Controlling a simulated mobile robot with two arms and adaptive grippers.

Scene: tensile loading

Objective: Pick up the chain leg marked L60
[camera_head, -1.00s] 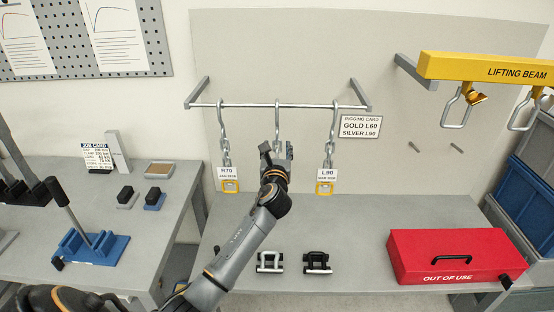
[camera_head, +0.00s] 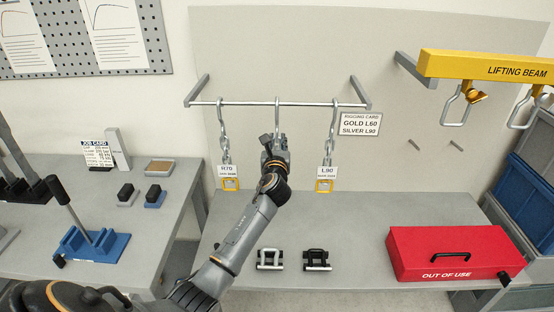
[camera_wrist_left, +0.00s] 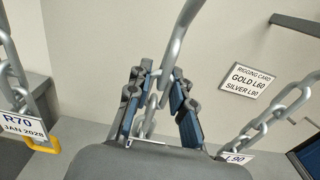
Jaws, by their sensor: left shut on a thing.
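The middle chain leg (camera_head: 277,115) hangs by its hook from the rail, between two other chain legs. My left gripper (camera_head: 274,142) is shut on this chain leg just below the hook. In the left wrist view, the fingers of the gripper (camera_wrist_left: 160,100) are on either side of the grey chain leg (camera_wrist_left: 177,48). The middle leg's tag and lower end are hidden behind my gripper and arm, so I cannot read its marking. My right gripper is not in view.
The chain leg tagged R70 (camera_head: 225,148) hangs to the left and the L90 leg (camera_head: 329,150) to the right. The rail (camera_head: 305,105) runs above. Two shackle-like pieces (camera_head: 270,259) (camera_head: 317,260) and a red box (camera_head: 455,253) lie on the bench. A yellow lifting beam (camera_head: 485,70) is at upper right.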

